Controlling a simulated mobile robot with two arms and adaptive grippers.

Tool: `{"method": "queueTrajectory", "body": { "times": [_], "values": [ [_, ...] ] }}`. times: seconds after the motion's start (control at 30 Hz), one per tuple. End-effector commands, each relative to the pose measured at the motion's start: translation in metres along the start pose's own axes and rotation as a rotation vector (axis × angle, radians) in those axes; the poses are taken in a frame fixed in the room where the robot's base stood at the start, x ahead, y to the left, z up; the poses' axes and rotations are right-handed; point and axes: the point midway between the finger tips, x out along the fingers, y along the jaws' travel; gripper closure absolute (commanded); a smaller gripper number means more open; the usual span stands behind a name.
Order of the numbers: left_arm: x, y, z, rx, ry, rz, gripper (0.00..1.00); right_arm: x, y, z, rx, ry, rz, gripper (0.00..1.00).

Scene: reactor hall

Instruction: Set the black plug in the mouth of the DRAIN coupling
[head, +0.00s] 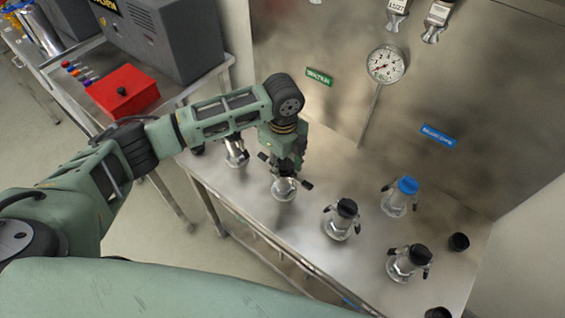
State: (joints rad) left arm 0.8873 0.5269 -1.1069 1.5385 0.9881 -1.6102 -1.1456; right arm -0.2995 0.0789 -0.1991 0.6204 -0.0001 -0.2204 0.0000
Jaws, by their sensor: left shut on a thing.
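My left gripper (284,163) is shut above a metal coupling (284,190), at its mouth. What it grips is a small dark thing, apparently the black plug, mostly hidden by the fingers. I cannot tell whether it is in the mouth or just above it. More couplings stand on the steel table: one behind my left arm (236,158), two with black tops (341,222) (404,264), and one with a blue cap (399,200). I cannot read which is DRAIN. My right gripper is not in view.
Loose black caps (459,242) (438,313) lie at the table's right. A gauge (386,64), a green label (319,77) and a blue label (438,136) are on the steel back panel. A red box (122,91) stands on the left bench.

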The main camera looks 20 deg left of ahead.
Motion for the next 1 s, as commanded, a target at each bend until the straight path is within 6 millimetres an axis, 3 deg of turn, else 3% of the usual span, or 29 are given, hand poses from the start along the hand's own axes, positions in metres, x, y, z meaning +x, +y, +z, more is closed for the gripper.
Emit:
{"method": "queueTrajectory", "body": {
  "times": [0.03,0.2,0.23,0.47,1.0],
  "values": [
    [0.012,0.006,-0.004,0.001,0.006,0.017,0.90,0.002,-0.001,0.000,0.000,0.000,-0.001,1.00],
    [0.012,0.006,-0.004,0.001,0.006,0.016,0.89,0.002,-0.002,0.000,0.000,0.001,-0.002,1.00],
    [0.012,0.006,-0.004,0.001,0.006,0.016,0.63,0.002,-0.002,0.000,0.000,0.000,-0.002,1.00],
    [0.012,0.006,-0.004,0.003,0.007,0.019,0.43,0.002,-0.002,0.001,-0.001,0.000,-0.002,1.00],
    [0.000,0.003,-0.002,0.002,0.004,0.008,0.42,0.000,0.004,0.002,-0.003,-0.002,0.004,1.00]
  ]
}}
